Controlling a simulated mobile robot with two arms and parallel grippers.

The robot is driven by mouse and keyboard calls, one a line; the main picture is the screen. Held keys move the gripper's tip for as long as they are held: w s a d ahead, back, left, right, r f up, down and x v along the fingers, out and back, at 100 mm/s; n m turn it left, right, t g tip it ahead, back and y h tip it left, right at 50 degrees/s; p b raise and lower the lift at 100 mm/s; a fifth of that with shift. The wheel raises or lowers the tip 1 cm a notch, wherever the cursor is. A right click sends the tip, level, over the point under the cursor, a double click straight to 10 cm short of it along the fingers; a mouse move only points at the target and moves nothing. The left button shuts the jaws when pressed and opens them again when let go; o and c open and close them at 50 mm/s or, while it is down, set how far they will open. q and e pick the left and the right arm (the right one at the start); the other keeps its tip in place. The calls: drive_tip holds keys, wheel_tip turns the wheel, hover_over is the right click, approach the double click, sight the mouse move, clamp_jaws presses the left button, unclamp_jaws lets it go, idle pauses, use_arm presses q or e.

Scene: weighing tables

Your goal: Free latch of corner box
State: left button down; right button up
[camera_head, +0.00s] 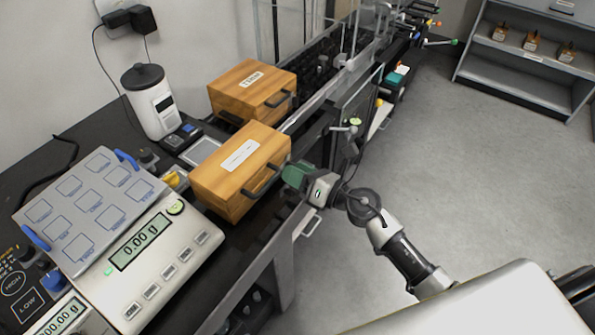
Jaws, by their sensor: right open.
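Two wooden boxes with white labels and black handles stand on the dark bench. The nearer box (240,170) is closed, with its dark handle (266,180) on the side facing my right arm. The farther box (252,90) stands behind it, with a dark handle (280,99) on its right side. The labels are too small to read, and I cannot tell which is the corner box. My right gripper (294,174), with green fingers, is open just right of the nearer box, close to its handle. Contact is unclear. A latch is not clearly distinguishable. My left gripper is out of view.
A scale (124,291) reading 0.00 g, with a tilted plate of squares (88,211), fills the bench at left. A white canister (150,105) stands behind. A metal rail (318,98) runs along the bench edge. The floor at right is clear up to a shelf (518,85).

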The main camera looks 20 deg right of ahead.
clamp_jaws()
drive_tip(key=m+p, duration=0.3)
drive_tip(key=m, duration=0.1)
drive_tip(key=shift+r, duration=0.15)
drive_tip(key=m+p, duration=0.3)
drive_tip(key=m, duration=0.1)
drive_tip(key=shift+f+m+p, duration=0.2)
drive_tip(key=shift+m+p, duration=0.35)
drive_tip(key=shift+m, duration=0.75)
